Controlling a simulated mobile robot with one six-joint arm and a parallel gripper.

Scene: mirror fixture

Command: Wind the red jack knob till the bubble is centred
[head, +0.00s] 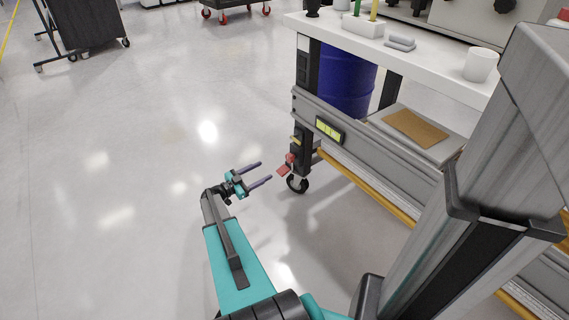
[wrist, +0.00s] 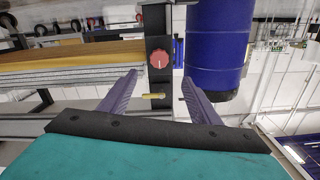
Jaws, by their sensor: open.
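The red jack knob (wrist: 159,58) is round with a pale mark on its face, on a dark upright post in the wrist view. In the head view the small red knob (head: 291,158) shows on the bench's near leg above a caster. My gripper (head: 265,171) is open and empty, left of the leg and apart from it. In the wrist view my gripper (wrist: 160,77) has its fingers spread, with the knob beyond the tips, roughly between them. The yellow-green level vial (head: 328,130) sits on the bench's grey side rail; its bubble is too small to place.
A yellow piece (wrist: 154,96) sticks out of the post near the knob. A red flat piece (head: 284,171) juts out by the caster (head: 297,184). A blue drum (head: 346,80) stands under the white bench top (head: 430,75).

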